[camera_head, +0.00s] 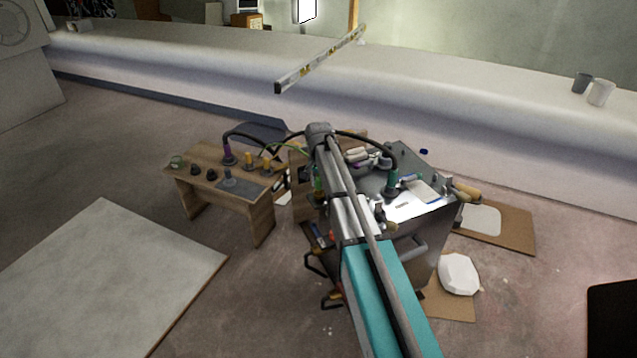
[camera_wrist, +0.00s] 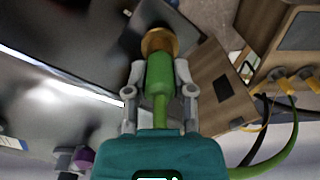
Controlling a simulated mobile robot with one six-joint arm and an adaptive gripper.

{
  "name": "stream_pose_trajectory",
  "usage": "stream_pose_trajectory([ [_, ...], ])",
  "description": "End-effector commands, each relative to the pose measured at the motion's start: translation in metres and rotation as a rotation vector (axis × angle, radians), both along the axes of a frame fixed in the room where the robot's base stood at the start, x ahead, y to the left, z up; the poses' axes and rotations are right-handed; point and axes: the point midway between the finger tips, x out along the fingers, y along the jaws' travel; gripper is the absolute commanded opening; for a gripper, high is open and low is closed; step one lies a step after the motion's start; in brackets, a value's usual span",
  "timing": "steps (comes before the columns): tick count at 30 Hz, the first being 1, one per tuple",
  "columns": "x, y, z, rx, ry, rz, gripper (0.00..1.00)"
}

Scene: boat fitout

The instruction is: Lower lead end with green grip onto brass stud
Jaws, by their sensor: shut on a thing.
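In the wrist view my gripper (camera_wrist: 160,72) is shut on the green grip (camera_wrist: 160,88) of the lead end, with one finger on each side. A round brass part (camera_wrist: 159,42) shows just past the tip of the grip, over a dark base (camera_wrist: 183,25). I cannot tell whether it is the lead's end or the stud, or whether the two touch. In the head view a bit of green grip (camera_head: 319,186) shows beside my arm, at the left edge of the metal-topped cart (camera_head: 425,208). My arm hides most of my gripper and the stud there.
A wooden bench (camera_head: 205,160) at left carries a purple grip (camera_head: 228,154) and yellow-orange parts (camera_head: 266,163). A teal grip (camera_head: 392,179) stands on the cart top. Black leads arc overhead. A spirit level (camera_head: 320,60) lies behind. Floor at left front holds a pale board (camera_head: 105,275).

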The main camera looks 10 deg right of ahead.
Motion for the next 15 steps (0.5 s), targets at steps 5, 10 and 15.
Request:
stream_pose_trajectory([
  [5, -0.0001, 0.0002, -0.002, 0.0, 0.0, 0.0, 0.0],
  [10, -0.0003, 0.0002, -0.0057, 0.0, 0.0, 0.0, 0.0],
  [15, -0.0005, 0.0003, -0.0093, 0.0, 0.0, 0.0, 0.0],
])
